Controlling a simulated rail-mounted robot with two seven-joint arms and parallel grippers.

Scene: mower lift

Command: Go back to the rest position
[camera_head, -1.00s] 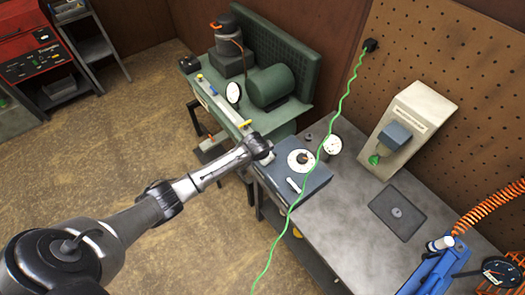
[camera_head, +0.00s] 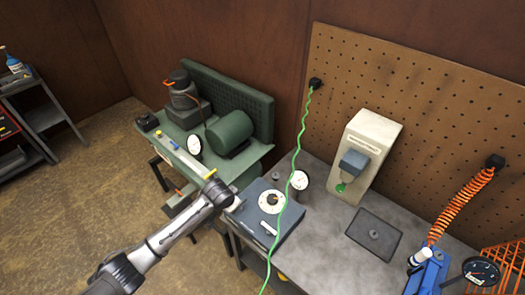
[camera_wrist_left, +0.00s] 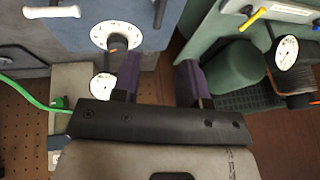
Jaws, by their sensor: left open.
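My left gripper (camera_head: 222,192) is at the end of the arm coming in from the lower left. In the head view it appears just off the left side of a blue-grey box (camera_head: 270,215) with a white dial (camera_head: 271,201). In the left wrist view its two dark purple fingers (camera_wrist_left: 160,80) stand apart with nothing between them. The dial (camera_wrist_left: 114,35) shows beyond the left finger in that view. I cannot tell the exact gap between gripper and box. My right gripper is not in view.
A green bench (camera_head: 240,170) with a green motor (camera_head: 229,133) stands behind the gripper. A grey worktable (camera_head: 325,235) lies to the right, below a pegboard (camera_head: 420,110). A green cable (camera_head: 297,150) hangs down across the box. Open floor (camera_head: 80,190) lies left.

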